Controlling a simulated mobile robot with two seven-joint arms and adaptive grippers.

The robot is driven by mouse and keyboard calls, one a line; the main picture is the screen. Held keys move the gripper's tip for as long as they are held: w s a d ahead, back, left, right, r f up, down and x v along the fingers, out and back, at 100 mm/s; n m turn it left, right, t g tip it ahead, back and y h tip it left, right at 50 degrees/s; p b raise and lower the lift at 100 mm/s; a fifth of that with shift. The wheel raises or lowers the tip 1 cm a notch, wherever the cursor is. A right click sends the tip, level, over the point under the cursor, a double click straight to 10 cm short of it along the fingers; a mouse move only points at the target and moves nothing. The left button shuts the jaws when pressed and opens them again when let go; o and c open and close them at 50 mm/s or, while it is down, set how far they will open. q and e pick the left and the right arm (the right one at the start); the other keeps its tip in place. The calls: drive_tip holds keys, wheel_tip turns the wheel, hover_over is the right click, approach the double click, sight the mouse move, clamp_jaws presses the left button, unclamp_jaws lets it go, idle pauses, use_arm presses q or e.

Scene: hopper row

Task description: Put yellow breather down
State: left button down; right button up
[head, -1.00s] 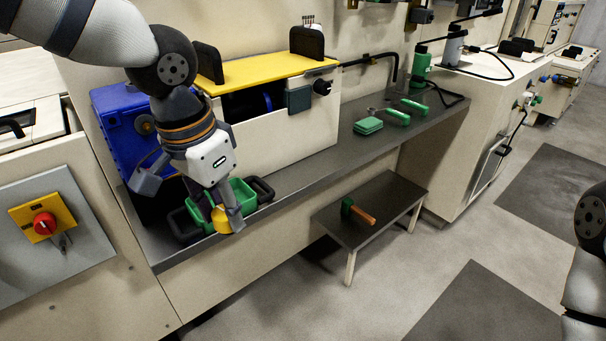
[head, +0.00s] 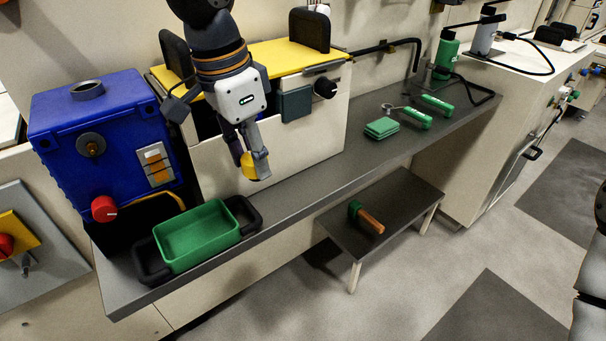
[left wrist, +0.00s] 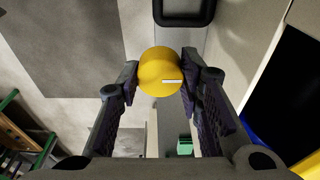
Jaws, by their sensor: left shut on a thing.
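The yellow breather (head: 248,168) is a small yellow rounded piece between the fingertips of my left gripper (head: 253,165). In the left wrist view the breather (left wrist: 158,75) shows as a yellow disc with a white mark, and both fingers touch its sides. My left gripper is shut on it and holds it in front of the cream housing, over the grey shelf (head: 290,181). I cannot tell exactly how high it is above the shelf. My right gripper is out of view.
An empty green bin (head: 200,237) with black handles sits at the shelf's left end. A blue box (head: 105,130) with a red knob stands behind it. Green pads (head: 381,129) and green cylinders (head: 412,118) lie farther right. A low stool (head: 385,215) holds a brush.

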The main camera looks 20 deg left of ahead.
use_arm(q)
drive_tip(key=w+d+f+b, duration=0.1)
drive_tip(key=w+f, duration=0.2)
drive_tip(key=w+d+f, duration=0.1)
drive_tip(key=w+f, duration=0.1)
drive_tip(key=w, duration=0.1)
drive_tip(key=w+d+f+b, duration=0.1)
drive_tip(key=w+f, duration=0.2)
drive_tip(key=w, duration=0.1)
drive_tip(key=shift+d+f+b, duration=0.3)
drive_tip(key=f, duration=0.3)
drive_tip(key=shift+w+d+f, duration=0.1)
drive_tip(key=shift+w+f, duration=0.15)
drive_tip(key=shift+w, duration=0.05)
drive_tip(key=shift+r, duration=0.1)
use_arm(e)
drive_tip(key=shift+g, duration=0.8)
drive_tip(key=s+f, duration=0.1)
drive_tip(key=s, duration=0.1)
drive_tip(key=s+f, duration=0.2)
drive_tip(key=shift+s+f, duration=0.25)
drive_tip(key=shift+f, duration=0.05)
use_arm(q)
drive_tip(key=c, duration=1.4)
unclamp_jaws()
drive_tip(key=shift+f, duration=0.2)
